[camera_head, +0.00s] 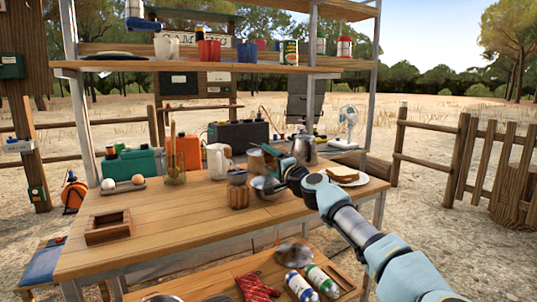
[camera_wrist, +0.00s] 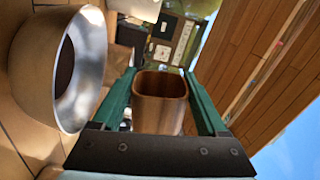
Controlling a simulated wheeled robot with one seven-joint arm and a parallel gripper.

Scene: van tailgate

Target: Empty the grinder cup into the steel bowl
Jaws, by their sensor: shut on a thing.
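My gripper (camera_wrist: 160,82) is shut on the grinder cup (camera_wrist: 160,112), a small brown wooden cup between the two green fingers in the wrist view. Its rim shows, but I cannot tell what is inside. In the head view my gripper (camera_head: 267,153) holds the cup (camera_head: 256,161) raised over the table, just above the steel bowl (camera_head: 262,190). The shiny bowl fills the left of the wrist view (camera_wrist: 88,72), beside the cup and apart from it. Its inside looks brownish. The wrist view is rolled sideways, so the cup's tilt is hard to judge.
A wooden grinder body (camera_head: 238,197) stands just left of the bowl. A white jug (camera_head: 216,161) is behind it, a metal kettle (camera_head: 304,150) behind my wrist, and a plate with bread (camera_head: 345,177) to the right. The table's left front is clear around a wooden tray (camera_head: 108,228).

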